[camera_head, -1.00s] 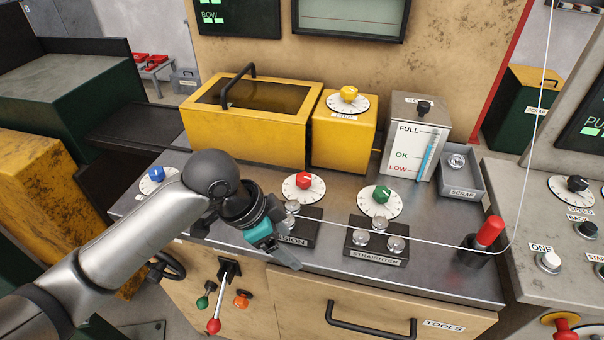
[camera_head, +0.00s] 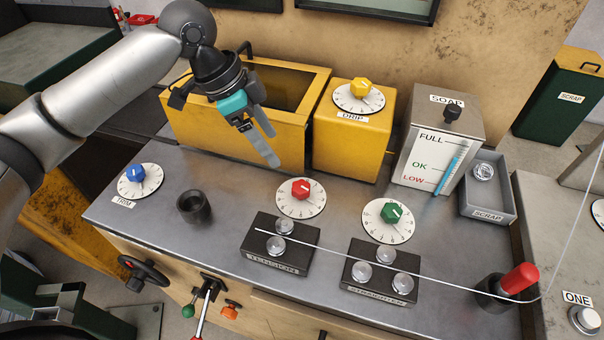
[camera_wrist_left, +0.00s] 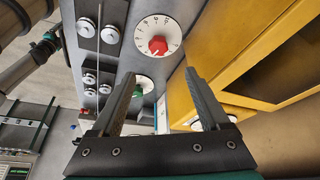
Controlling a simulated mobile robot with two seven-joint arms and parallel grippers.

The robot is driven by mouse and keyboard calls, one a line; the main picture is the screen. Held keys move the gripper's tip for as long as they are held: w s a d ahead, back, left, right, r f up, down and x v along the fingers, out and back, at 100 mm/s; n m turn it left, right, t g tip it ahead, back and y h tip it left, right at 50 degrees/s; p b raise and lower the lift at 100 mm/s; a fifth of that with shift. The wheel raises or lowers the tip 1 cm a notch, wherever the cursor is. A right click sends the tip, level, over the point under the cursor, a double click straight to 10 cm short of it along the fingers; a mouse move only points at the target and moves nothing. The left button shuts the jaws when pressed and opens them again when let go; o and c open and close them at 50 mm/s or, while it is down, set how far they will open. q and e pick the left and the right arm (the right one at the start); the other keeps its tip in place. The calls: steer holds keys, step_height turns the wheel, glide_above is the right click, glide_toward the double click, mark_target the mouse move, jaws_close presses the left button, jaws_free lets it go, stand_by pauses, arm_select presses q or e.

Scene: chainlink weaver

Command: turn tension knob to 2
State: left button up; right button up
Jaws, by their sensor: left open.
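The red knob (camera_head: 300,188) sits on a white numbered dial (camera_head: 301,205) behind the black block labelled TENSION (camera_head: 273,265). The knob has a white mark; I cannot read which number it points at. In the left wrist view the red knob (camera_wrist_left: 158,45) and its dial lie beyond the fingers, between them. My left gripper (camera_head: 269,146) is open and empty, raised up and left of the red knob, in front of the yellow tank. It does not touch the knob. My right gripper is not in view.
A green knob (camera_head: 391,212) stands right of the red one, a blue knob (camera_head: 135,173) far left, a yellow knob (camera_head: 361,88) on the drip box. A black cup (camera_head: 194,207) stands left. A wire crosses the TENSION rollers towards a red-topped post (camera_head: 519,279).

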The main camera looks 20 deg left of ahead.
arm_select(q)
steer(key=b, duration=0.1)
glide_toward(300, 186)
steer(key=b+x, duration=0.1)
steer(key=x, duration=0.7)
steer(key=shift+d+f, duration=0.2)
steer(key=shift+f, duration=0.35)
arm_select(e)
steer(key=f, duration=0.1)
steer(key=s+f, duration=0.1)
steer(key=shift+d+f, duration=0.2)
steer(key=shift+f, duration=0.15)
arm_select(q)
jaws_close()
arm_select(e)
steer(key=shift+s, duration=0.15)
